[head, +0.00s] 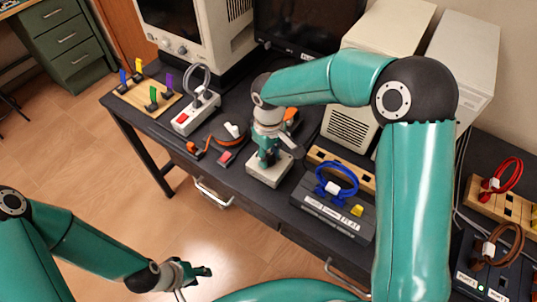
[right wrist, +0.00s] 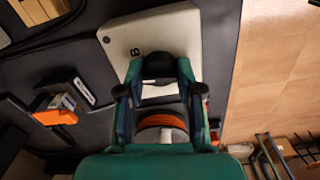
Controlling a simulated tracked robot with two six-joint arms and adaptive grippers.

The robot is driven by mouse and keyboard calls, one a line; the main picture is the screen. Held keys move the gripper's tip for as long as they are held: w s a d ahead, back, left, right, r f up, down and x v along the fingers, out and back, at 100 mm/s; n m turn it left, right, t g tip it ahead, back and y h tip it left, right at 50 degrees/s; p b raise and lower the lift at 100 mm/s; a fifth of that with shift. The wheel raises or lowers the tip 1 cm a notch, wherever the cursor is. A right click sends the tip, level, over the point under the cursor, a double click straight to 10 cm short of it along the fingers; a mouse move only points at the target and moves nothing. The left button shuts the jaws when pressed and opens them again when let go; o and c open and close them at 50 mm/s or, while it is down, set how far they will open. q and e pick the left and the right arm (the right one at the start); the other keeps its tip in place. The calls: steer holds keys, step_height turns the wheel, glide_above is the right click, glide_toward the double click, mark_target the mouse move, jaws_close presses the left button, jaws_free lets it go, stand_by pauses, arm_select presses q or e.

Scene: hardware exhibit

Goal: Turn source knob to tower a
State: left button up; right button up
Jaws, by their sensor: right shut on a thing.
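A small pale switch box (head: 258,172) stands near the front edge of the dark desk. In the right wrist view the box (right wrist: 112,36) shows a black letter B on its top. My right gripper (head: 268,158) points down over the box, and it is shut on the knob there. The fingers (right wrist: 158,88) sit on both sides of a dark part that I take for the source knob; they hide most of it. Its pointing direction and any A mark cannot be made out. My left gripper (head: 196,275) hangs low over the floor, away from the desk; its opening is unclear.
Right of the switch box are a dark labelled unit (head: 325,218) and a blue cable coil (head: 337,181). Left are a power strip (head: 196,112) and a wooden peg board (head: 145,95). Two beige towers (head: 460,62) stand behind. My right arm crosses above the desk.

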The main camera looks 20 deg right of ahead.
mark_target(269, 156)
steer(key=n, duration=0.5)
steer(key=shift+r+n, duration=0.1)
steer(key=shift+n, duration=0.2)
steer(key=n+p, duration=0.1)
steer(key=n, duration=0.4)
steer(key=shift+n, duration=0.3)
steer(key=o, duration=1.2)
steer(key=shift+c, duration=0.2)
step_height(269, 156, up, 12)
